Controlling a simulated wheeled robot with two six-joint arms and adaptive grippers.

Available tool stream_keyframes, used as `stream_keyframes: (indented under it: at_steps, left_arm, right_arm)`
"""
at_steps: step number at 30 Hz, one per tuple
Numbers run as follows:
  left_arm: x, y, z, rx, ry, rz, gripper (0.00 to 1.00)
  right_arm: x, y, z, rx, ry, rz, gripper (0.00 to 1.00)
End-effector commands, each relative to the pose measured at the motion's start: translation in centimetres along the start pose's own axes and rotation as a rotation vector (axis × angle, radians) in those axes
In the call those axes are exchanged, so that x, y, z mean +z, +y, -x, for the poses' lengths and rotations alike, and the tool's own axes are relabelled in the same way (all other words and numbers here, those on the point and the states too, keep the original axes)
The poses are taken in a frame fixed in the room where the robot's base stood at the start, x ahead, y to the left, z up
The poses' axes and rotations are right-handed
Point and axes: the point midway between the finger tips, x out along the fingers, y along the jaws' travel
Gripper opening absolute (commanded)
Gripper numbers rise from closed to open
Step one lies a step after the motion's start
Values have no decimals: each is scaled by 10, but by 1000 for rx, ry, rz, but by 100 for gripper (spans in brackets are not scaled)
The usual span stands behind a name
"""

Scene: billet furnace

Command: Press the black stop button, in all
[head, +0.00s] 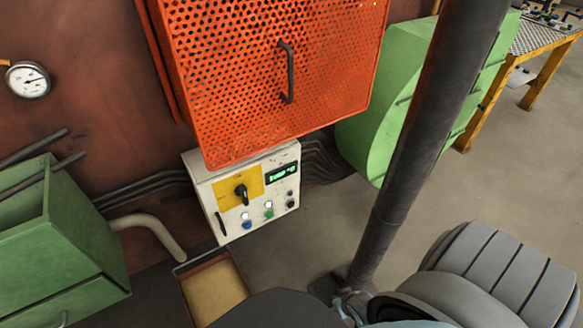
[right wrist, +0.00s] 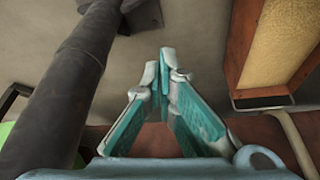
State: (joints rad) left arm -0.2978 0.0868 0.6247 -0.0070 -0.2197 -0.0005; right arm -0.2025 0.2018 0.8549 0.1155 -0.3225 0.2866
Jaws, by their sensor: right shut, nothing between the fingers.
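The white control box (head: 246,190) hangs under the orange mesh guard in the head view. The black stop button (head: 290,204) is at the right end of its lower row, beside a green button (head: 268,214) and a pale blue-lit button (head: 247,225). My right gripper shows in the right wrist view (right wrist: 164,60) with its teal-padded fingers meeting at the tips, shut and empty. It is apart from the box, which is not in the wrist view. In the head view only pale parts near the bottom show beside my arm. My left gripper is not in view.
A dark pole (head: 420,130) stands right of the box and also shows in the wrist view (right wrist: 75,75). A tray (head: 212,288) lies below the box. The orange mesh guard (head: 270,70) overhangs it. Green housings (head: 385,85) flank it.

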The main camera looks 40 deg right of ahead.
Motion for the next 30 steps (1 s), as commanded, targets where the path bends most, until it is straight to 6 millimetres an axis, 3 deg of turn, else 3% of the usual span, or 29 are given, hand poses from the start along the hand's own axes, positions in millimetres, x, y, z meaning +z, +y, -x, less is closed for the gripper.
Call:
stream_keyframes:
  at_steps: [1, 4, 9, 12, 17, 30]
  left_arm:
    - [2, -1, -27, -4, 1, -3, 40]
    - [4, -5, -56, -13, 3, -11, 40]
    - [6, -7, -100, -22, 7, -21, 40]
    - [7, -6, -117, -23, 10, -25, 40]
    - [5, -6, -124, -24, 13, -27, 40]
    - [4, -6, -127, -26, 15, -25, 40]
  right_arm:
    - [-25, 1, -24, -6, 50, -57, 0]
    - [-85, 1, -40, -36, 147, -196, 0]
    - [-176, -3, -47, -123, 290, -408, 0]
    - [-212, -6, -42, -172, 341, -495, 0]
    - [-237, -10, -32, -212, 373, -556, 0]
    - [-243, -11, -33, -214, 374, -558, 0]
